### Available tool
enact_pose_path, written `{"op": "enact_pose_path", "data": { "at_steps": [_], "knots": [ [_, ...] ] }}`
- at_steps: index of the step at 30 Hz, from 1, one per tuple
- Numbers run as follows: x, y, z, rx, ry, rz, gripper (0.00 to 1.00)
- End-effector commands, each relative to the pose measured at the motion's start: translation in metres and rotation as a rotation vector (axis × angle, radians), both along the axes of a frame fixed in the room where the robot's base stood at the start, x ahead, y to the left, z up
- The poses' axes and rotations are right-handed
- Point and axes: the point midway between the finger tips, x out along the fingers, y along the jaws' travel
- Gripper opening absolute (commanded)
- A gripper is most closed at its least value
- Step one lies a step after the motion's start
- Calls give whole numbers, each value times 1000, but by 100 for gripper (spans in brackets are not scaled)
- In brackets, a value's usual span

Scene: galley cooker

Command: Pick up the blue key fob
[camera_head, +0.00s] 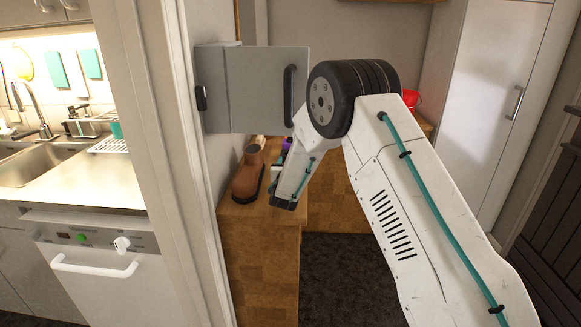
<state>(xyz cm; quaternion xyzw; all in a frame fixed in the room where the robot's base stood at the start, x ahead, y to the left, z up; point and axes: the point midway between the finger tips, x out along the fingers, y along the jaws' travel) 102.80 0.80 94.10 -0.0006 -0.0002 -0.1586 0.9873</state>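I cannot make out a blue key fob in the head view. My arm reaches over a wooden cabinet, and its far link points down to a dark end (284,204) at the cabinet's front edge. I cannot make out separate fingers there, or anything held. A small purple item (287,143) shows at the back of the cabinet top, partly hidden behind my arm. My arm also hides part of the cabinet top.
A brown boot (249,172) stands on the wooden cabinet (258,245), left of my arm. A grey wall box door (262,90) hangs above. A red container (410,98) is behind my elbow. A white door frame (160,150) stands left; dark floor (345,275) is open.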

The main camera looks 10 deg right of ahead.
Motion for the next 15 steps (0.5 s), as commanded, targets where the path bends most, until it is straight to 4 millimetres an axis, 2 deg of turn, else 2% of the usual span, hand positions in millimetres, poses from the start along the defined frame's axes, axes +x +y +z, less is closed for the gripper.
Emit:
{"op": "enact_pose_path", "data": {
  "at_steps": [3, 6, 14, 15],
  "knots": [
    [17, -7, 0, 1, 0, -2, 53],
    [26, -10, 0, 2, -1, -2, 53],
    [28, -10, 1, 2, -1, -1, 53],
    [28, -10, 1, 1, 0, -1, 42]
  ]
}}
